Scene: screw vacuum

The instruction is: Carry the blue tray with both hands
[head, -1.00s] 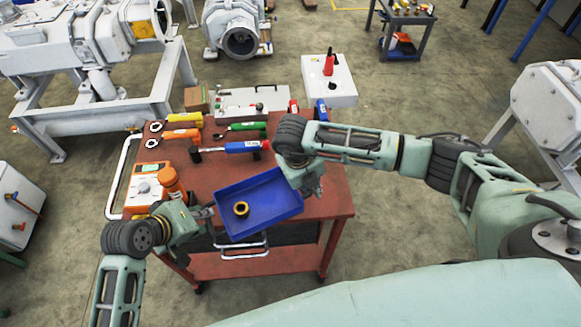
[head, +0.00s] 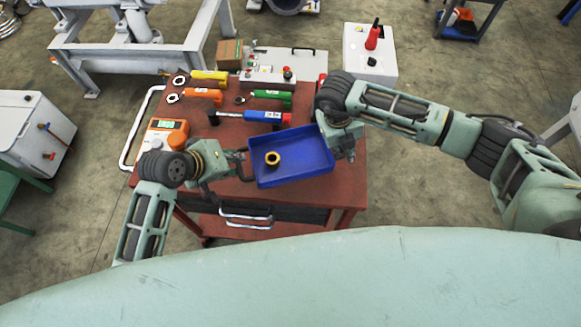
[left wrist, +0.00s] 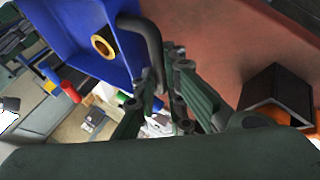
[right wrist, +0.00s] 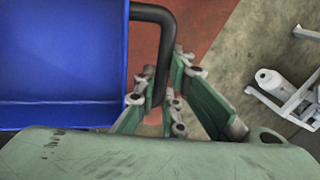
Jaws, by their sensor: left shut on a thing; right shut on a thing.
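The blue tray (head: 305,167) is at the front part of the red cart top in the head view, with a brass ring (head: 272,158) lying inside it toward the left. My left gripper (head: 238,165) is shut on the tray's left handle, a dark bar that shows in the left wrist view (left wrist: 152,45). My right gripper (head: 345,150) is at the tray's right end, shut on the other dark handle, seen in the right wrist view (right wrist: 163,55). The tray looks close to level. Whether it touches the cart top cannot be told.
The red cart (head: 215,135) holds an orange meter (head: 165,135), a blue-handled tool (head: 262,117), orange (head: 203,94), green (head: 270,95) and yellow (head: 210,75) tools. A white box (head: 370,55) stands behind. A metal cart handle (head: 247,218) is at the front. Open floor lies right.

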